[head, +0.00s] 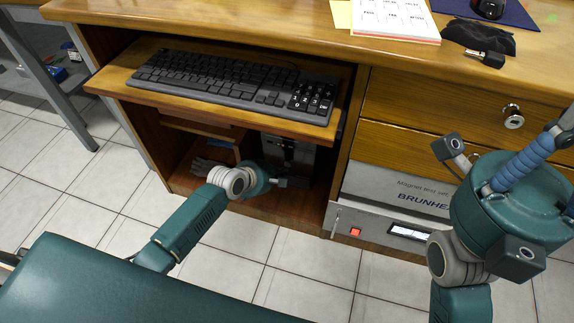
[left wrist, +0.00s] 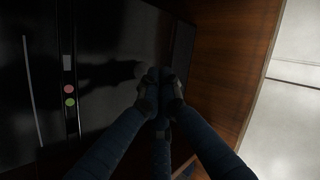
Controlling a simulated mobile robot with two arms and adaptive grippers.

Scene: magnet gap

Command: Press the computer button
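The computer (head: 300,155) stands in the open bay under the desk, mostly in shadow. In the left wrist view its dark front (left wrist: 110,50) fills the left and middle, with a pink-red button (left wrist: 68,89) and a green button (left wrist: 70,102) on a strip. My left gripper (head: 284,182) is in the bay, close to the computer. In the left wrist view its fingers (left wrist: 160,92) are drawn together with nothing seen between them, to the right of both buttons. Contact with the front cannot be told. My right gripper (head: 525,165) is at the right, its fingertips not clear.
A keyboard (head: 238,80) lies on a pulled-out tray (head: 130,88) above my left arm. A wooden wall (left wrist: 235,70) closes the bay beside the gripper. A grey unit (head: 385,215) with a red switch stands under the drawers. The tiled floor (head: 100,180) is clear at left.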

